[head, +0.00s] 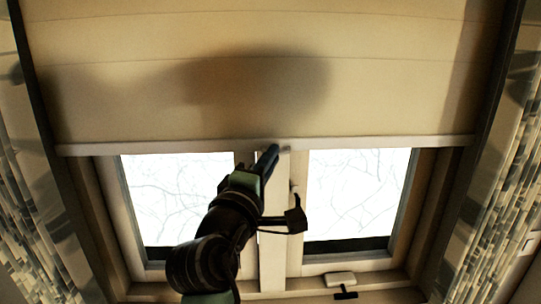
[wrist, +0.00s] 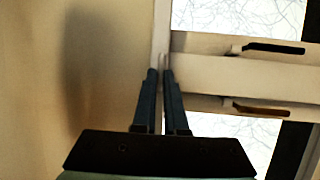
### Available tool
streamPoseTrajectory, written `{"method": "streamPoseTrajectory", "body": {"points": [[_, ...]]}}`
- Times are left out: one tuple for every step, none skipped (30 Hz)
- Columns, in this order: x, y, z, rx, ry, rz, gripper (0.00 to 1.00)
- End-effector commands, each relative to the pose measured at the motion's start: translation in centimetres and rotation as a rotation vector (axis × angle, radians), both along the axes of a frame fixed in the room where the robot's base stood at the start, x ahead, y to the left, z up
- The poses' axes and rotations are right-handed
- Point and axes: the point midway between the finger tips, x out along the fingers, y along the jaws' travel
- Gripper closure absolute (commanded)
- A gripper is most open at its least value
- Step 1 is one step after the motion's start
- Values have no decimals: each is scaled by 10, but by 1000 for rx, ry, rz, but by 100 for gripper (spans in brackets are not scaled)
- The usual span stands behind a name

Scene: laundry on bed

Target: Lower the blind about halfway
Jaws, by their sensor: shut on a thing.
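The cream blind (head: 130,95) hangs over the upper part of the window, with a pale bottom bar (head: 400,142) running across just above the two bright panes. My gripper (head: 272,152) reaches up to the middle of this bar. In the wrist view the blind (wrist: 105,60) fills the left side and its bar (wrist: 162,25) runs up from the fingertips. My gripper (wrist: 160,72) is shut on the blind's bottom bar there; the exact grip point is small and partly hidden by the fingers.
The window frame (head: 272,265) has a centre post and handles (wrist: 275,47) close to my gripper. A small pale object (head: 340,279) is on the sill. The panes below the bar are uncovered.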

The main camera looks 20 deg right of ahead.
Motion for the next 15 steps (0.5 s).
{"method": "streamPoseTrajectory", "body": {"points": [[1, 1, -1, 1, 2, 2, 100], [1, 1, -1, 1, 2, 2, 100], [1, 1, -1, 1, 2, 2, 100], [1, 1, -1, 1, 2, 2, 100], [1, 1, -1, 1, 2, 2, 100], [1, 1, 0, 1, 2, 2, 100], [1, 1, 0, 1, 2, 2, 100], [1, 1, 0, 1, 2, 2, 88], [1, 1, 0, 0, 1, 2, 81], [0, 1, 0, 0, 1, 2, 76], [1, 1, 0, 0, 1, 2, 70], [0, 1, 0, 0, 1, 2, 63], [0, 1, 0, 0, 1, 2, 61], [0, 1, 0, 0, 1, 1, 61], [0, 1, 0, 0, 1, 1, 61]]}}
